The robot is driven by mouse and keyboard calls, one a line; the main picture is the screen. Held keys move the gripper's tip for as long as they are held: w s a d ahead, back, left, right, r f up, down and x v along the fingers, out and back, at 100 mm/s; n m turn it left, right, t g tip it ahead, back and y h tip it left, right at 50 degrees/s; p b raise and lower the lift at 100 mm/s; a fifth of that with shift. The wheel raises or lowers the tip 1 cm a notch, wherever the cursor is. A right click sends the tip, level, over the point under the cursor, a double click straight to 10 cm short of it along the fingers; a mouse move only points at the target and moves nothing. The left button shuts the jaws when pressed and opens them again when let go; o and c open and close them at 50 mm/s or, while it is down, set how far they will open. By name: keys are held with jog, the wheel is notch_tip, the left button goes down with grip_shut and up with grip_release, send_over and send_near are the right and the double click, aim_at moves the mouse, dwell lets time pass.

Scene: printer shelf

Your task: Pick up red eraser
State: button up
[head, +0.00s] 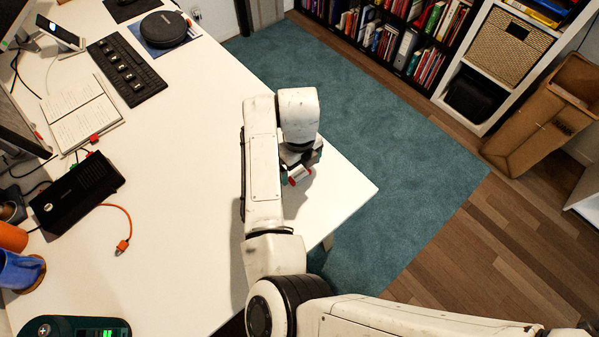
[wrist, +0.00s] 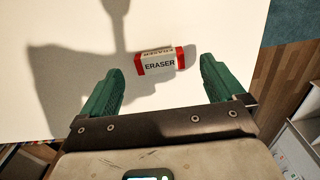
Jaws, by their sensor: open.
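The red eraser (wrist: 158,63) is a small block with red ends and a white sleeve marked "ERASER". It lies on the white table in the wrist view, ahead of my gripper (wrist: 158,82) and roughly centred between its two green fingers. The fingers are wide apart, with nothing between them touching either one. In the head view a small red and white piece, the eraser (head: 299,176), shows just below the end of my arm near the table's right corner. My fingers are mostly hidden there by the arm.
The white table (head: 180,190) has clear room left of my arm. An open notebook (head: 82,113), a black keyboard (head: 127,68) and a black box (head: 76,188) lie further left. The table's right edge is close to the eraser, with teal carpet (head: 400,170) beyond.

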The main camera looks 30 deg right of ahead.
aim_at(300, 176)
jog(key=shift+f, duration=1.3)
jog(key=shift+c, duration=0.3)
jog(key=c, duration=1.1)
